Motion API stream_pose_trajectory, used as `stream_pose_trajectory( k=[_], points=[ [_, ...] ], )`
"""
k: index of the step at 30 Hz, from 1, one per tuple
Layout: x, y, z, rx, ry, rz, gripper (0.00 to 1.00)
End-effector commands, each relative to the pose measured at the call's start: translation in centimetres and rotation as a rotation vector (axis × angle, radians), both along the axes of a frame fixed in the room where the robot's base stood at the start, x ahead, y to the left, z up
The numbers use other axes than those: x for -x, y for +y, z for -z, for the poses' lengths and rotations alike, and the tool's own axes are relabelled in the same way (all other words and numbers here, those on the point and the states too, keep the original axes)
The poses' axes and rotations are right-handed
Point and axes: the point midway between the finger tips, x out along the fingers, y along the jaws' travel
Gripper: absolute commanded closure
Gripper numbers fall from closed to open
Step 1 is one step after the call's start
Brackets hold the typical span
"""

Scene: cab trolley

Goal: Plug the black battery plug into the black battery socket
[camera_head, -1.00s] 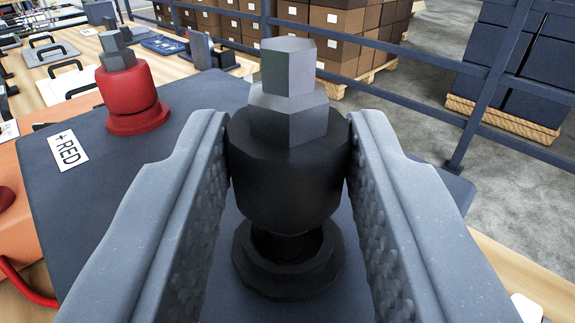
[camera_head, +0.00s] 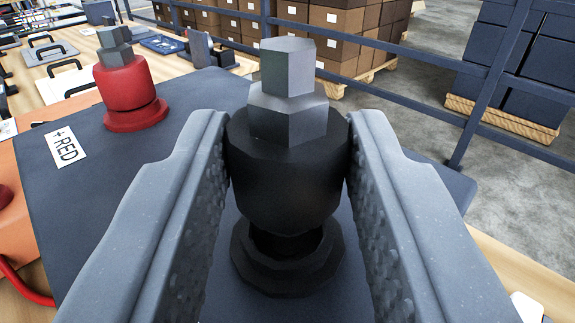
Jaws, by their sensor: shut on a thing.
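My gripper (camera_head: 287,165) is shut on the black battery plug (camera_head: 285,180), one finger on each side of its dark body. A grey faceted top sticks up from the plug. The black battery socket (camera_head: 245,262) is a dark ring on the dark slab, directly below the plug. The plug is upright and its lower end hides part of the socket's opening. I cannot tell whether the plug's lower end is inside the ring or just above it.
A blue railing (camera_head: 487,85), brown boxes (camera_head: 340,35) and dark crates (camera_head: 557,60) are behind. A wooden table with several items lies back left.

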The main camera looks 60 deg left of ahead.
Motion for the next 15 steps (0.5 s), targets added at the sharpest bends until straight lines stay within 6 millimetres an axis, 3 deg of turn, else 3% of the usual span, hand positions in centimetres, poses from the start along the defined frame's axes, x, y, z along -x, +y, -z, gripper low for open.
stream_pose_trajectory(
  k=[15],
  points=[
    [0.0,-0.01,0.5,-0.001,0.0,0.0,0.97]
  ],
)
